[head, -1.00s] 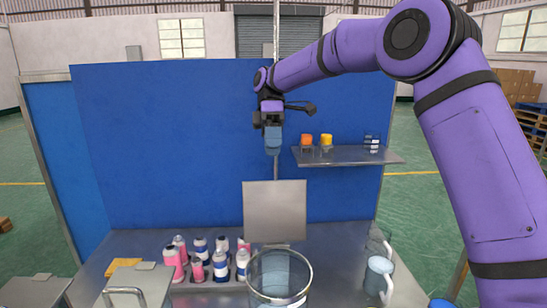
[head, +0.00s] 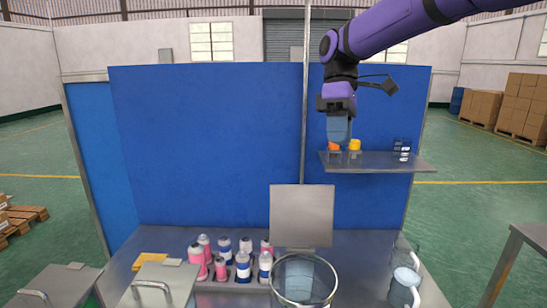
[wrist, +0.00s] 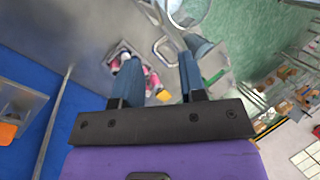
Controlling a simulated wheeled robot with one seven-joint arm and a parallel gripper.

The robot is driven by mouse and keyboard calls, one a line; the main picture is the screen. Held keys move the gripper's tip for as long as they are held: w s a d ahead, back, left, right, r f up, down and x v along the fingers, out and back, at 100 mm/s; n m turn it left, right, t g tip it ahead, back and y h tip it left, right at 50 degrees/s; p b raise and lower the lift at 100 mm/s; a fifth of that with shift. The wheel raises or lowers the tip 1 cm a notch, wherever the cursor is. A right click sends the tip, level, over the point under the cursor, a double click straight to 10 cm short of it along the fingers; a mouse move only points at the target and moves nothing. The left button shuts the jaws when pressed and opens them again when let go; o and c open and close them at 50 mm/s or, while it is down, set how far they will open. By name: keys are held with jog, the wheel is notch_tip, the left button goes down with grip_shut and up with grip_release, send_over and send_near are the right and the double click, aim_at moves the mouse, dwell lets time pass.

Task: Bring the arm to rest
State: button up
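My gripper (head: 338,142) hangs fingers-down at the end of my purple arm, in front of the blue back panel and high above the bench. In the head view it overlaps the left end of the small shelf. In the wrist view its two blue fingers (wrist: 160,78) stand apart with nothing between them, so it is open and empty. The pink, white and blue spray cans (head: 230,260) stand in a group on the bench, well below and left of it.
The shelf (head: 380,164) holds orange, yellow and dark items. A clear round container (head: 304,282), an upright grey plate (head: 301,217), a mug (head: 405,284) and lidded boxes (head: 150,285) are on or by the bench. A thin pole (head: 304,120) rises behind the plate.

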jog(key=s+d+f+m+t, duration=0.1)
jog(key=s+d+m+t, duration=0.2)
jog(key=s, duration=0.5)
jog(key=s+d+f+m+t, duration=0.2)
jog(key=s+d+m, duration=0.3)
jog(key=s+d, duration=0.3)
jog(key=s+d+f+m+t, duration=0.1)
jog(key=s+d+m+t, duration=0.3)
jog(key=s, duration=0.5)
jog(key=shift+s+d+f+t+h, duration=0.15)
jog(key=shift+s+d+t+h, duration=0.15)
jog(key=shift+d+t, duration=0.35)
